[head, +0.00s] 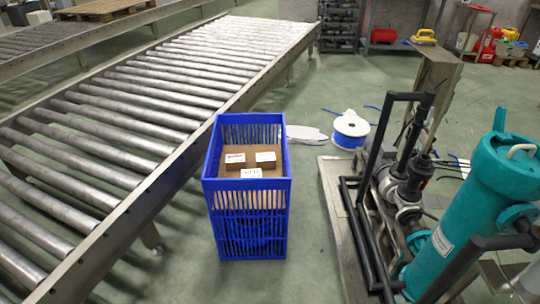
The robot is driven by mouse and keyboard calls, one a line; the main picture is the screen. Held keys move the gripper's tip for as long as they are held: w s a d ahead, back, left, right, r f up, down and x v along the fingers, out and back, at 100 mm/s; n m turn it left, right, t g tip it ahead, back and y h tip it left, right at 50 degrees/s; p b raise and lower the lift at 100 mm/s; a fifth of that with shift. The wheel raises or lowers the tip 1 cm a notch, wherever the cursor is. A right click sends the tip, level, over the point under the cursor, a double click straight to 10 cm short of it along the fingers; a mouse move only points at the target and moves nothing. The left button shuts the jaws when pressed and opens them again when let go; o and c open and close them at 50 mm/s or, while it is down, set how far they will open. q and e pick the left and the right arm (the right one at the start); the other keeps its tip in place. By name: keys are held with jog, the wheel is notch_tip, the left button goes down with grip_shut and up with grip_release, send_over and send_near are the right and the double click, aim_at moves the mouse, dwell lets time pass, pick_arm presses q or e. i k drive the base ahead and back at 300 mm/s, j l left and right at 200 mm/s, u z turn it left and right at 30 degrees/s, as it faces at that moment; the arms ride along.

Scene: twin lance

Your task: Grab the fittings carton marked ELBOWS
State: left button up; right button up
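A tall blue slatted crate (246,197) stands on the floor beside the roller conveyor. Inside it are small brown cartons with white labels. One carton (235,164) is at the back left, one carton (266,163) is at the back right, and a white label (251,173) shows in front of them. The print on the labels is too small to read, so I cannot tell which is marked ELBOWS. The crate's walls hide the lower parts of its contents. Neither of my grippers is in view.
The roller conveyor (150,90) runs along the left, close to the crate. A pump with a teal tank (470,205) stands at the right on a pale base. A white and blue cable spool (350,130) lies behind the crate. Green floor (304,195) is clear right of the crate.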

aim_at(266, 161)
jog(key=i+j+z, duration=0.1)
jog(key=i, duration=0.4)
jog(key=i+j+z, duration=0.1)
jog(key=i, duration=0.4)
jog(key=i+j+z, duration=0.1)
jog(key=i+j, duration=0.15)
jog(key=i, duration=0.2)
